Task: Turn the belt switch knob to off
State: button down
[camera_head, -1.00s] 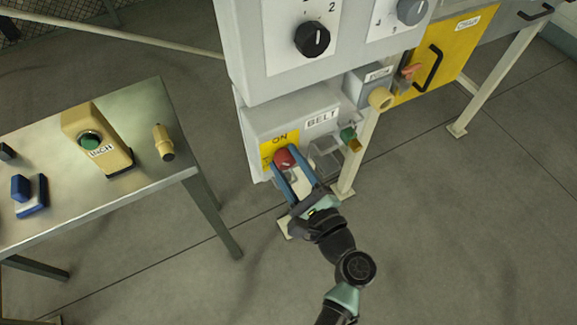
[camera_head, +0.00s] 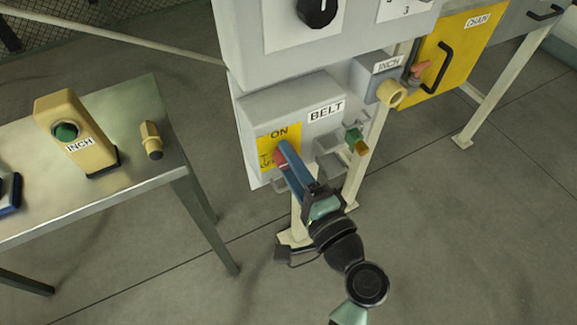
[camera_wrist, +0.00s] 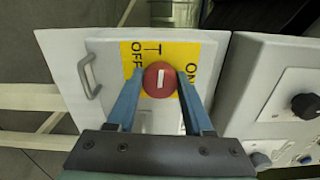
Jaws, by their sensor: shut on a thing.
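The belt switch knob (camera_wrist: 159,79) is round and red with a white bar. It sits on a yellow plate (camera_wrist: 178,50) on the grey BELT box (camera_head: 295,100). In the wrist view, OFF is at the plate's left, ON at its right, and a T-shaped mark lies between them. The bar runs upright in that view, roughly in line with the T mark; which end is the pointer I cannot tell. My gripper (camera_wrist: 158,88) is shut on the knob, one blue finger on each side. In the head view, my gripper (camera_head: 283,155) hides much of the knob.
A metal table (camera_head: 110,190) at left bears a cream INCH box (camera_head: 72,132) with a green button. An INCH switch (camera_head: 388,92) and a yellow CHAIN box (camera_head: 447,55) are at right. A metal handle (camera_wrist: 88,77) is beside the plate. The floor in front is clear.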

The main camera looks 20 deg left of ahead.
jog(key=shift+n+b, duration=0.3)
jog(key=shift+n, duration=0.2)
jog(key=shift+c, duration=1.5)
grip_release()
jog(key=v, duration=1.3)
